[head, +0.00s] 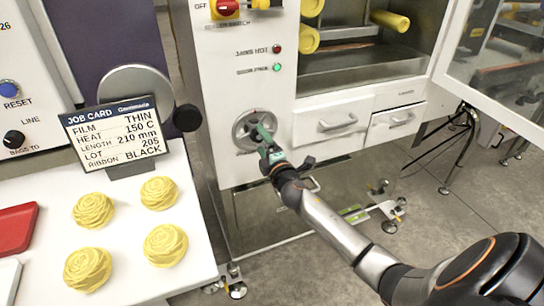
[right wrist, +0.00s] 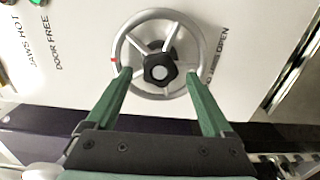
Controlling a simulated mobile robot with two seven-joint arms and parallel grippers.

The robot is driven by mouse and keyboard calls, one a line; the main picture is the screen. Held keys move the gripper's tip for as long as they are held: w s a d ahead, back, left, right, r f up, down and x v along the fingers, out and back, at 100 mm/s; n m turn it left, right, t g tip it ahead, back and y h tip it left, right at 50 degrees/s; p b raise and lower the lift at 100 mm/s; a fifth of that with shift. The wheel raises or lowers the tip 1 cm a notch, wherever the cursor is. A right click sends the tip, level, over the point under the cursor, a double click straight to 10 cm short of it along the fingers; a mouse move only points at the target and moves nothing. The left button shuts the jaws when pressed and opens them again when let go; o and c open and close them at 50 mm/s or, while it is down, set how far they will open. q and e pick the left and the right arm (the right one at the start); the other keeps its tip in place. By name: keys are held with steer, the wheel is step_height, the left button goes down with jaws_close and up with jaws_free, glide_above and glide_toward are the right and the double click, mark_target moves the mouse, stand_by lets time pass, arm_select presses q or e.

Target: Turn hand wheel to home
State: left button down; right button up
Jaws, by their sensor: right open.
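The hand wheel (head: 239,126) is a grey spoked ring on the white front panel of the machine. In the right wrist view the wheel (right wrist: 160,69) shows a dark hub knob and a red mark on its left rim. In the head view that mark is near the top. My right gripper (head: 266,139) is in front of the wheel. In the right wrist view its green fingers (right wrist: 159,75) are spread apart, tips overlapping the near rim on either side of the hub. I cannot tell whether they touch it. My left gripper is out of view.
A red lamp (head: 277,49) and a lit green lamp (head: 277,67) sit above the wheel. Drawers (head: 339,124) are to its right. A job card (head: 116,132) and several yellow roses (head: 94,210) stand on the white table at left. An open glazed door (head: 497,65) is at right.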

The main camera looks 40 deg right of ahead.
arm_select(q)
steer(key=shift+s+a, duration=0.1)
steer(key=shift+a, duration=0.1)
arm_select(e)
steer(key=v, duration=1)
steer(key=shift+s, duration=0.3)
steer(key=shift+a, duration=0.15)
arm_select(q)
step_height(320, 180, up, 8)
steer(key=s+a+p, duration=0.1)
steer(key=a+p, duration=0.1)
steer(key=p, duration=0.8)
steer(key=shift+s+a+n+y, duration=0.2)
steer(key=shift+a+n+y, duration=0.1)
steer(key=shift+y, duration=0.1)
arm_select(e)
steer(key=s+a+f+m+g+y, duration=0.3)
steer(key=s+a+f+m, duration=0.3)
steer(key=s+a, duration=0.3)
steer(key=s+a+f+m+g+y, duration=0.3)
steer(key=s+a+f+m+g, duration=0.2)
steer(key=s+a, duration=0.5)
steer(key=s+f+m, duration=0.2)
steer(key=s, duration=0.1)
steer(key=shift+s+f, duration=0.25)
steer(key=shift+f, duration=0.1)
